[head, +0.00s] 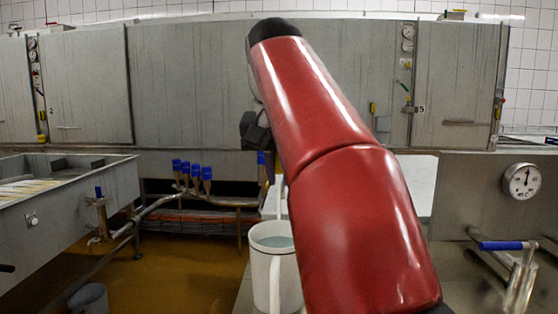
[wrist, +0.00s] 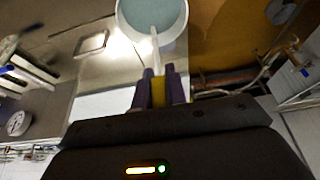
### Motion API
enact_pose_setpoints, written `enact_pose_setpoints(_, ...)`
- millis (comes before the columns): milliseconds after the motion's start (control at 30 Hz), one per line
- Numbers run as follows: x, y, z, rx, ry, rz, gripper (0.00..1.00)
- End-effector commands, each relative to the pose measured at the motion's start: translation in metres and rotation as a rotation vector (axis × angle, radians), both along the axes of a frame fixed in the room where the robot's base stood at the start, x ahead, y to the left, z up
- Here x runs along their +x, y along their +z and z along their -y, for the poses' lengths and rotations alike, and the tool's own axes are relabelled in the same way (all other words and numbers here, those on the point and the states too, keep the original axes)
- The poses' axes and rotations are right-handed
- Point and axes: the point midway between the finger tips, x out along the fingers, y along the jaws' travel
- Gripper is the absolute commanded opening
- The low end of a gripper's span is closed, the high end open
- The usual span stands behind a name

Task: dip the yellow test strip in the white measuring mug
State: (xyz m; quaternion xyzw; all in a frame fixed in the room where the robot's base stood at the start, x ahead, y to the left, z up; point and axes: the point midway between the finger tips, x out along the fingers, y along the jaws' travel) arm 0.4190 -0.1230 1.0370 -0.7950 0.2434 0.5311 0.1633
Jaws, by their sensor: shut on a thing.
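The white measuring mug (head: 261,285) stands upright at the lower middle of the head view, partly hidden by my red arm. It holds pale blue-grey liquid, and its open top shows at the upper edge of the wrist view (wrist: 182,37). My gripper (wrist: 159,84) has purple fingers and is shut on the yellow end of the test strip (wrist: 158,92). The strip's pale end points away from the fingers and overlaps the mug opening in the wrist view. In the head view the strip (head: 279,200) hangs nearly upright at the mug's rim. I cannot tell whether its tip touches the liquid.
A steel vat (head: 70,190) stands at the left, with blue-handled valves (head: 192,175) and pipes beside it. A steel panel with a dial gauge (head: 522,181) is at the right. A small metal tray (wrist: 91,43) lies on the surface near the mug.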

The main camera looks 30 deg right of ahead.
Motion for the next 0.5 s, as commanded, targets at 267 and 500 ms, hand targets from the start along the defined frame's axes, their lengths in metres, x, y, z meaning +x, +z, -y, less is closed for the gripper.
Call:
enact_pose_setpoints(267,0.000,-0.026,0.000,0.000,0.001,0.001,0.00)
enact_pose_setpoints(500,0.000,-0.045,0.000,0.000,0.001,0.001,0.00)
